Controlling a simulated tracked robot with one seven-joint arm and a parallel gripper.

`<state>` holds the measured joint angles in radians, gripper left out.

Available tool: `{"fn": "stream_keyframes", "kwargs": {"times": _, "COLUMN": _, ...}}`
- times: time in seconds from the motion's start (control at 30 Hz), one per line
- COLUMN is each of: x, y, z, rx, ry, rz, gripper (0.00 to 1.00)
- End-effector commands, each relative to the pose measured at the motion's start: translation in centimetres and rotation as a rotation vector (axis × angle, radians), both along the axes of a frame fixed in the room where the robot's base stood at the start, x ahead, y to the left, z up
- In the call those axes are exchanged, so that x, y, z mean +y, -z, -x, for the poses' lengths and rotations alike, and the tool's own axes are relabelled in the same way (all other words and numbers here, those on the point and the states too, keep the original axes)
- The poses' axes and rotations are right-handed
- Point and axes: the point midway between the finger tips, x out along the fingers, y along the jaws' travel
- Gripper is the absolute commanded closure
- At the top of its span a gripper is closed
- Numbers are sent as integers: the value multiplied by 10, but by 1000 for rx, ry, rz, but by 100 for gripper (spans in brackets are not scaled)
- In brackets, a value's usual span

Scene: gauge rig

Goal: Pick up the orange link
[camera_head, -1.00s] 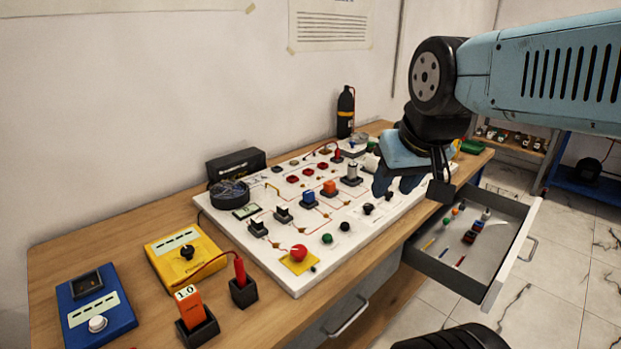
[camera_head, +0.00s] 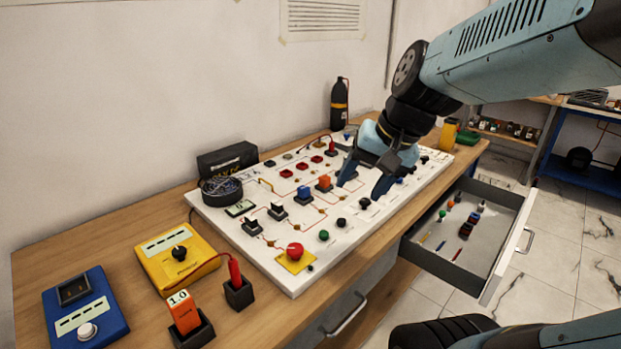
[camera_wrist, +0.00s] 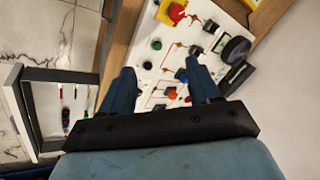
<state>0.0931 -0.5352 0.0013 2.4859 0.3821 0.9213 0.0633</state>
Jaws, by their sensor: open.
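The orange link (camera_head: 324,183) is a small block seated on the white board, next to a similar blue block (camera_head: 304,194). My gripper (camera_head: 362,186) is open and empty above the board, to the right of the orange link in the head view, with its fingers pointing down.
The white board (camera_head: 272,264) carries several knobs, a red button (camera_head: 295,250) and a black coil (camera_head: 221,190). An orange block marked 1.0 (camera_head: 183,311) stands in a black holder at the front left. An open drawer (camera_head: 487,285) juts out at the right.

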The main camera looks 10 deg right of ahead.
Motion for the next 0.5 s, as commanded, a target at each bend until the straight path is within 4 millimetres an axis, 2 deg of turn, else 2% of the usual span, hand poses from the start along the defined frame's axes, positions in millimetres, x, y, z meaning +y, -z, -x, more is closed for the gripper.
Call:
{"fn": "stream_keyframes", "kwargs": {"times": 0.3, "x": 23, "y": 29, "z": -53, "rx": 198, "ry": 306, "rz": -376, "gripper": 38}}
{"fn": "stream_keyframes", "kwargs": {"times": 0.5, "x": 25, "y": 44, "z": -93, "rx": 306, "ry": 521, "rz": -607, "gripper": 38}}
